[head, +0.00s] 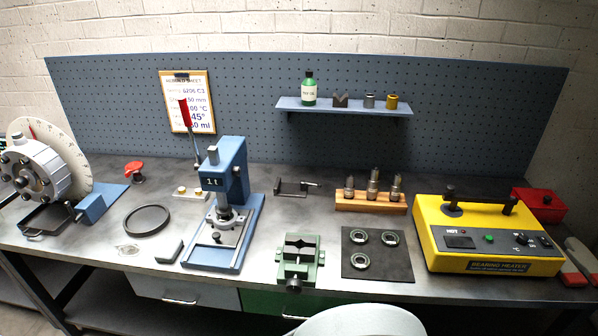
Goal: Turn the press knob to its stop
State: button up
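The blue bench press (232,160) stands left of the middle of the bench, with a small dark display (212,182) that reads "1t". A lever with a red grip (185,112) rises from its upper left, in front of the clipboard. A small dark part (216,237) sits low on the press base. The knob's turn angle cannot be read. My gripper is not in view; a pale rounded part of mine shows at the bottom edge.
A green vise (298,258) and a dark mat (357,267) with bearings lie to the right, then a yellow bearing heater (480,262). A black ring (147,220) and a rotor (37,170) are left. A shelf (345,107) hangs behind.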

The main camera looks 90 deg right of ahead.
aim_at(237, 171)
jog(key=k, duration=0.6)
jog(key=z, duration=2.15)
jog(key=k, duration=0.5)
jog(key=z, duration=0.85)
jog(key=i, duration=0.75)
jog(key=u, duration=1)
